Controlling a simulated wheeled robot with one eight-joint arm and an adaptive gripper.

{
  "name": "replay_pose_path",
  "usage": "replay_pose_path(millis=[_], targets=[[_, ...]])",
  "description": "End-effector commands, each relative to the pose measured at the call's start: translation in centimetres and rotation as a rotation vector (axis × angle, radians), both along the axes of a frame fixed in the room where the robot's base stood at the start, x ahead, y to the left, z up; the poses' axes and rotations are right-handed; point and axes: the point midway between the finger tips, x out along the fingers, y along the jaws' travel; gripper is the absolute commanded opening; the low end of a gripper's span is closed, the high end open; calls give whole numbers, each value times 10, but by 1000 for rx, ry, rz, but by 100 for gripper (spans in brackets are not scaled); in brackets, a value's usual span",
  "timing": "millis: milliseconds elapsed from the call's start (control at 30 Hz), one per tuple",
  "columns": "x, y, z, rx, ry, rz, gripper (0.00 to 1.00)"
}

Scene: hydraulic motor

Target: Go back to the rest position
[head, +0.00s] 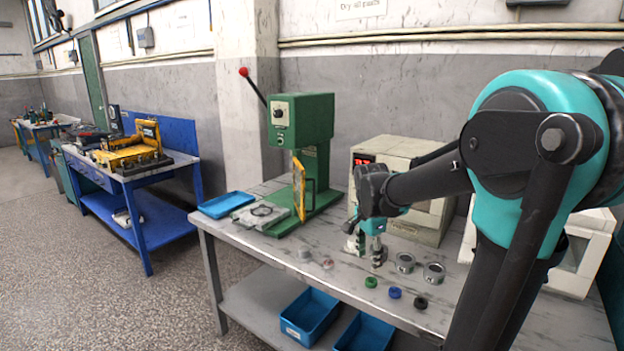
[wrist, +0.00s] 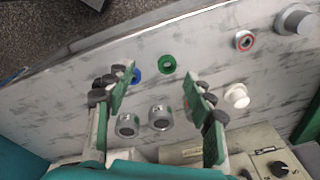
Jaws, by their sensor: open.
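My gripper (head: 365,250) hangs from my bent arm over the middle of the grey worktable (head: 262,253) in the head view. Its fingers point down, in front of the beige box. In the wrist view my gripper (wrist: 159,79) has its two green-padded fingers spread wide, with nothing held between them. A green ring (wrist: 167,64) shows just beyond the fingertips, and a blue ring (wrist: 136,75) is partly hidden by the left finger. Two metal cylinders (wrist: 127,125) (wrist: 161,118) show between the fingers. How high the fingertips are above the table is unclear.
The green press (head: 302,122) with its yellow guard stands left of my gripper, the beige box (head: 428,165) behind it. Green, blue and black rings (head: 371,282) (head: 395,292) (head: 421,303) lie near the table's front edge. A blue tray (head: 226,204) sits at the table's left end.

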Motion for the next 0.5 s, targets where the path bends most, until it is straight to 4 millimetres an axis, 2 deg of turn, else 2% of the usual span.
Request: replay_pose_path(millis=[300,500], targets=[[-89,-23,-66,-70,-116,636,54],[-136,-29,-100,-157,-178,973,54]])
